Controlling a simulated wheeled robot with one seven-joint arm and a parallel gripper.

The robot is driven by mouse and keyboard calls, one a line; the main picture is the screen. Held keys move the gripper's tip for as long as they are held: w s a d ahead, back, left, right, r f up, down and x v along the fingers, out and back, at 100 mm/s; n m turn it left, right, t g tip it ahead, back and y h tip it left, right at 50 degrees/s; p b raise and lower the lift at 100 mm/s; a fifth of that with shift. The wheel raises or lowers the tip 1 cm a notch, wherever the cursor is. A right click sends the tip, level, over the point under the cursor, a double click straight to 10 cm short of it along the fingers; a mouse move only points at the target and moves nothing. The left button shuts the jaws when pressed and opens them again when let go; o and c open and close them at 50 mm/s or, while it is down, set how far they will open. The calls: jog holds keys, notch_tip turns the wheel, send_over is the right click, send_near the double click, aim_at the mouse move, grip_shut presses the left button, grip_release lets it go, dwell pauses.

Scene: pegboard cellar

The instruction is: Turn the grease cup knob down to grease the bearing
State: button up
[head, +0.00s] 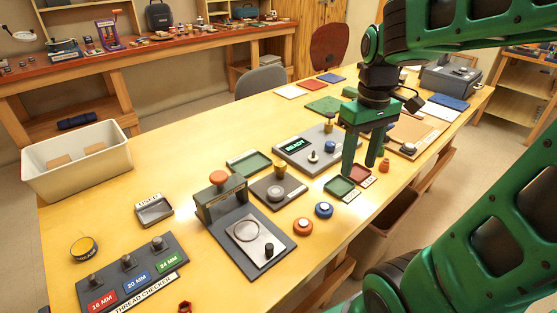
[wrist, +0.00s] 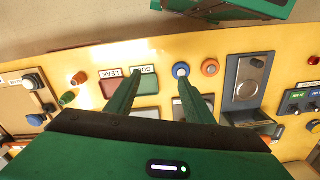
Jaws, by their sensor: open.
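The likely grease cup is a small brass-coloured knob (head: 280,167) standing at the back of a dark square plate (head: 263,187). A round grey metal part (head: 276,194), perhaps the bearing, sits in front of the knob. My gripper (head: 360,168) is open and empty, pointing down to the right of the plate, apart from the knob. In the wrist view my two fingers (wrist: 158,80) are spread with nothing between them. I cannot make out the brass knob in the wrist view; the gripper body covers much of the table there.
A green tray (head: 327,187) and a red tray (head: 371,181) lie near my fingers. A READY display (head: 296,143) is behind.

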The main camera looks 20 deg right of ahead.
jog(key=w+a+r+n, duration=0.1)
jog(key=w+a+n, duration=0.35)
jog(key=w, duration=0.45)
jog(key=n, duration=0.8)
send_over(280, 163)
jog(key=shift+m, duration=0.25)
notch_tip(280, 163, down, 11)
jog(key=shift+r, duration=0.2)
jog(key=c, duration=1)
